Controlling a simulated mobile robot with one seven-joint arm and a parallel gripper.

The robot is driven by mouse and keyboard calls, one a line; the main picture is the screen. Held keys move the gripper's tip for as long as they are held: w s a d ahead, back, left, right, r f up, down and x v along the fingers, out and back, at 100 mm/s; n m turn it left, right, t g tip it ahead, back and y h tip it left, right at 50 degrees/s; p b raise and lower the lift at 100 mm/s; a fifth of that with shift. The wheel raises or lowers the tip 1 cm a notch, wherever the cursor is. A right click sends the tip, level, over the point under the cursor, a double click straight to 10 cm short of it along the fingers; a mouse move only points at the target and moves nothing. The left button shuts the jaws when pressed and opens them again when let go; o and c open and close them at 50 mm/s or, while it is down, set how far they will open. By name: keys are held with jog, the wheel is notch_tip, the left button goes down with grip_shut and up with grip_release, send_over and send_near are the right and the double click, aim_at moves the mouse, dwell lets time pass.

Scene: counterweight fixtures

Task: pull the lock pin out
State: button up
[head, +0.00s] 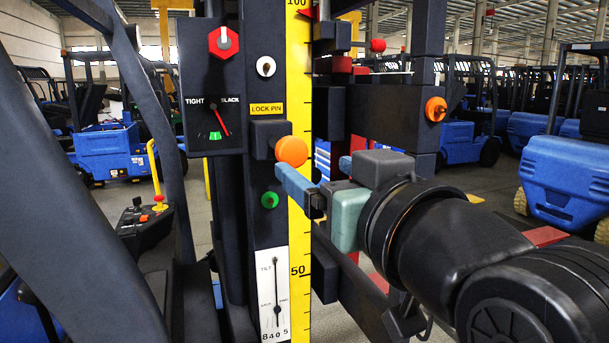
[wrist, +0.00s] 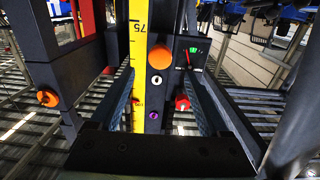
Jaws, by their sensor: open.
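The lock pin's round orange knob (head: 292,151) sticks out of a dark block on the black post, below the yellow "LOCK-PIN" label (head: 267,109). My gripper (head: 313,168) is open, with its blue fingers reaching toward the post just in front of and below the knob in the head view. In the wrist view the orange knob (wrist: 162,57) shows ahead, between the lines of the two fingers of my gripper (wrist: 160,82). Nothing is between the fingers, and the knob looks clear of them. The pin's shaft is hidden behind the knob.
A TIGHT/SLACK gauge (head: 212,108) has its red needle at lower right, beside a green mark. A red knob (head: 223,41), white key switch (head: 265,66) and green button (head: 269,200) are close by. A yellow scale (head: 299,95) and another orange knob (head: 435,109) stand right.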

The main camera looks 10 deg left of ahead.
jog(key=shift+b+v, duration=0.35)
jog(key=shift+v, duration=1.5)
jog(key=shift+r, duration=0.1)
